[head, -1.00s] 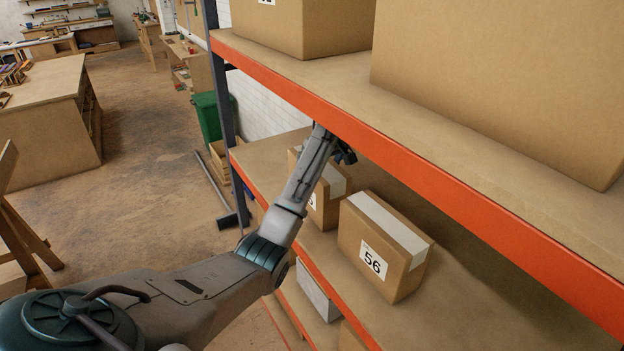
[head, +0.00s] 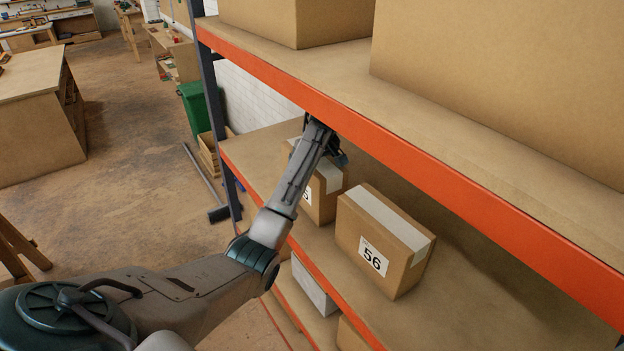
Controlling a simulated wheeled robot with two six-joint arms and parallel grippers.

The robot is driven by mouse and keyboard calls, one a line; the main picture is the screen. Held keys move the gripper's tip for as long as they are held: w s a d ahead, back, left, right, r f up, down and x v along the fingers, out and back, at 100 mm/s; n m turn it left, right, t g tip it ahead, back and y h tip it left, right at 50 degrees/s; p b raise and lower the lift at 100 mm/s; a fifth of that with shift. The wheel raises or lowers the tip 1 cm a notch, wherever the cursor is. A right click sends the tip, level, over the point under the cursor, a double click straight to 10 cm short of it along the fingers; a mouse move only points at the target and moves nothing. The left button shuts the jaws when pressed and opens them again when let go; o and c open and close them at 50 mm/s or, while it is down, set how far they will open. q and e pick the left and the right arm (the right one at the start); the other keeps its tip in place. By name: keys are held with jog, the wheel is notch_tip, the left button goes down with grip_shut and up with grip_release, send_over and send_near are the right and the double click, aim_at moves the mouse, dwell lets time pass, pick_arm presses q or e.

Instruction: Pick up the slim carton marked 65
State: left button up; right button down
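A carton (head: 327,202) stands on the middle shelf, partly hidden behind my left arm. Its label shows only a last digit that looks like 5, so I cannot read the full number. My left gripper (head: 338,157) is above and at the back of this carton, under the upper shelf's orange edge. Its fingers are small, dark and partly hidden, so I cannot tell whether they are open or touching the carton. My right gripper is out of view.
A carton marked 56 (head: 385,243) stands just right on the same shelf (head: 470,290). The orange upper beam (head: 420,168) runs close over my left wrist. Large boxes (head: 500,70) sit above. A pale box (head: 314,287) is on a lower shelf. Open floor lies left.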

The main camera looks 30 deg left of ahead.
pick_arm(q)
jog(key=shift+s+d+r, duration=0.1)
jog(key=shift+d+r, duration=0.05)
jog(key=shift+d, duration=0.1)
jog(key=shift+a, duration=0.1)
jog(key=c, duration=1.8)
jog(key=shift+r, duration=0.15)
